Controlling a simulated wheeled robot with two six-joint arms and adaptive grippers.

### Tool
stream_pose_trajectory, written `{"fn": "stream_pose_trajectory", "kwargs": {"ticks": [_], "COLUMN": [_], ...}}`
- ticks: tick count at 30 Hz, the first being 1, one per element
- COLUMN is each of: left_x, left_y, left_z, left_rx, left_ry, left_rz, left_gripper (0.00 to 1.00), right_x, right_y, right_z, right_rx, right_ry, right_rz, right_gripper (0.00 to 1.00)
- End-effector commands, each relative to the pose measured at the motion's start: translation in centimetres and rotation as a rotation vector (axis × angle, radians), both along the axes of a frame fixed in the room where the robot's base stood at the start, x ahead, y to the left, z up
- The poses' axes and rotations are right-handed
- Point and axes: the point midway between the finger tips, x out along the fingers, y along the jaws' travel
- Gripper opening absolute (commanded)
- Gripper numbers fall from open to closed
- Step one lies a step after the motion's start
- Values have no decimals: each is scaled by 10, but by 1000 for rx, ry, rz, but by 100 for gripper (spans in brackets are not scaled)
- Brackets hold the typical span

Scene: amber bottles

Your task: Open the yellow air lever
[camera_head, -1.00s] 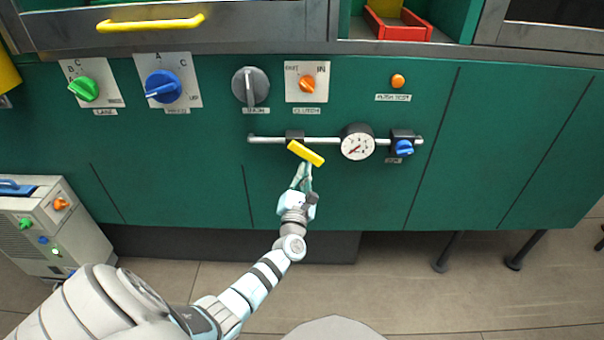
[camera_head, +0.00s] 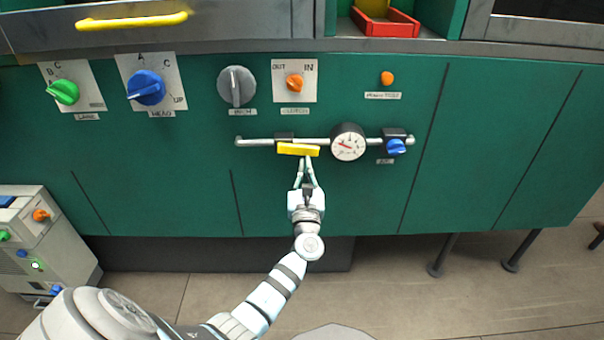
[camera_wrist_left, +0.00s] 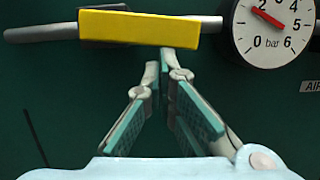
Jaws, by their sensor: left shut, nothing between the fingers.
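The yellow air lever (camera_head: 298,149) lies nearly level, roughly in line with the grey pipe (camera_head: 258,142) on the green panel. It also shows in the wrist view (camera_wrist_left: 140,29) as a yellow bar across the top. My left gripper (camera_head: 306,160) is shut and empty, with its fingertips just below the lever's lower edge, right of its middle. In the wrist view the fingertips (camera_wrist_left: 160,62) come up to that edge; I cannot tell whether they touch it. My right gripper is not in view.
A round gauge (camera_head: 348,143) sits on the pipe right of the lever; its needle reads about 2 bar in the wrist view (camera_wrist_left: 266,22). A blue knob (camera_head: 396,146) is farther right. Several knobs, including a grey one (camera_head: 236,86), sit above. Panel below the pipe is clear.

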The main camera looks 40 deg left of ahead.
Motion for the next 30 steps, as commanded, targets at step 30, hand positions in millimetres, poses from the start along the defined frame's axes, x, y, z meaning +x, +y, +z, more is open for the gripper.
{"fn": "stream_pose_trajectory", "kwargs": {"ticks": [30], "left_x": [-43], "left_y": [-36], "left_z": [-11], "left_rx": [-48], "left_ry": [-32], "left_rz": [-1], "left_gripper": [0], "right_x": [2], "right_y": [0], "right_z": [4], "right_rx": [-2], "right_ry": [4], "right_rz": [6], "right_gripper": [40]}}
